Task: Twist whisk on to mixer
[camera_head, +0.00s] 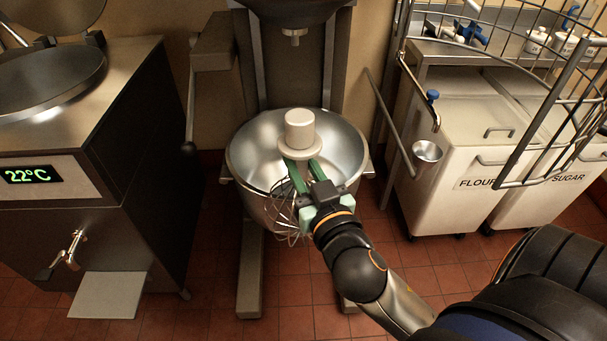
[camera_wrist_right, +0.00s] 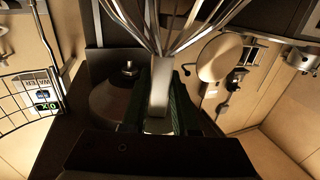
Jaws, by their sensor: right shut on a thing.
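The whisk has a pale round hub (camera_head: 300,130) on top and thin wire loops (camera_head: 283,212) hanging below. My right gripper (camera_head: 302,172) has green fingers shut on the whisk just under its hub flange. The whisk is upright, in front of the mixer's steel bowl (camera_head: 345,150); its wires overlap the bowl's near rim. The mixer's drive shaft (camera_head: 294,38) points down, above and apart from the hub. In the right wrist view the whisk's pale stem (camera_wrist_right: 160,88) lies between the fingers, with wires fanning to the top edge. My left gripper is not in view.
A steel kettle unit (camera_head: 130,110) with a temperature display stands left. Tiled floor shows around the mixer's legs.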

